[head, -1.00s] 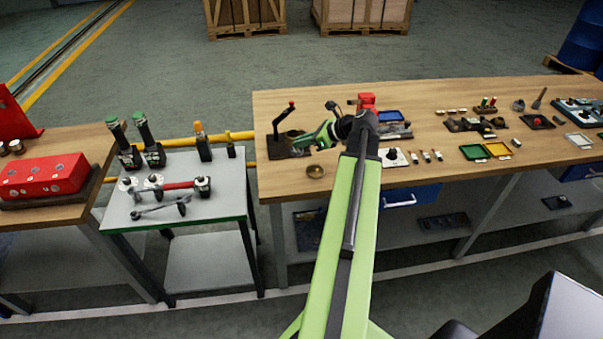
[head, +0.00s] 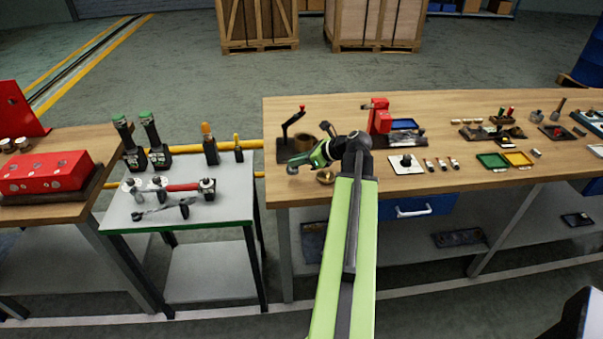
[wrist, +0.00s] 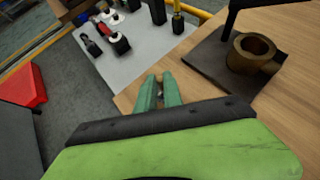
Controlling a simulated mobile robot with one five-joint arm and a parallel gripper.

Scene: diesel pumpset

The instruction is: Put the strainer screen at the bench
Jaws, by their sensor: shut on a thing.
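My gripper (head: 293,166) is over the front left corner of the long wooden bench (head: 440,112). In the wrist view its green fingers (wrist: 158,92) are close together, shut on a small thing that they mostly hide. I cannot make out whether it is the strainer screen. A small bronze bowl-shaped part (head: 325,178) is at the bench's front edge, just right of the gripper.
A brown metal cup (wrist: 251,51) is on a dark plate behind the gripper, with a black lever (head: 292,122) beside it. A red vise (head: 379,117) stands farther right. A grey cart (head: 190,225) with tools is left, across a gap.

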